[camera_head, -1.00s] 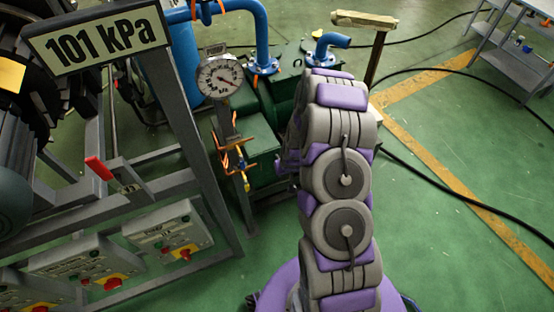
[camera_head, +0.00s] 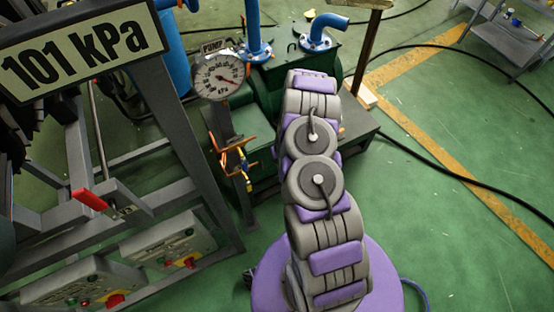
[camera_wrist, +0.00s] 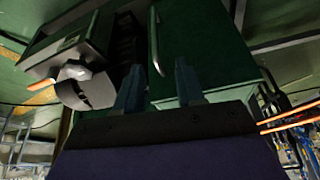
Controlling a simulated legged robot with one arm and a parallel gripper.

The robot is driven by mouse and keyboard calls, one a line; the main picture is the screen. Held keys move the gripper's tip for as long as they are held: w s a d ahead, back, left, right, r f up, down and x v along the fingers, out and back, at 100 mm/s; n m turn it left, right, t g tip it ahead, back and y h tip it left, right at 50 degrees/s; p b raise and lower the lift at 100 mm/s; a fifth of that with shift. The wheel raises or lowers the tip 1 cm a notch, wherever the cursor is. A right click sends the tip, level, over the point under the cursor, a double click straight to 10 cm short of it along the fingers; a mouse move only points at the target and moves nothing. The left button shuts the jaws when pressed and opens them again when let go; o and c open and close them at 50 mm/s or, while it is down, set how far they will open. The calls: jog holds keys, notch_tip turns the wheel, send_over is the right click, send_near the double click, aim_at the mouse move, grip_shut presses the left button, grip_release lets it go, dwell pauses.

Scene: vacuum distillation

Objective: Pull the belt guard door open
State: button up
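In the wrist view a dark green panel (camera_wrist: 215,45), which looks like the belt guard door, fills the middle. A slim pale metal bar handle (camera_wrist: 155,42) stands out on it. My gripper (camera_wrist: 159,64) is open, with its two blue-grey fingers apart. The handle's lower end shows between the fingertips in the picture; I cannot tell whether they touch it. In the head view the green pump housing (camera_head: 262,145) is partly hidden behind my arm, and my gripper and the handle are hidden there.
A pressure gauge (camera_head: 218,76) stands left of my arm. A grey frame (camera_head: 180,130) with a 101 kPa sign (camera_head: 85,52), a red-handled lever (camera_head: 90,200) and control boxes (camera_head: 170,245) is on the left. A black hose (camera_head: 450,172) crosses the open floor at right.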

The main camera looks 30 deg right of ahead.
jog(key=b+x, duration=0.4)
jog(key=x, duration=0.6)
jog(key=shift+d+f, duration=0.15)
jog(key=shift+f, duration=0.05)
jog(key=shift+w+d, duration=0.15)
jog(key=shift+d, duration=0.3)
jog(key=shift+c, duration=0.9)
jog(key=shift+a, duration=0.25)
jog(key=c, duration=0.4)
grip_shut()
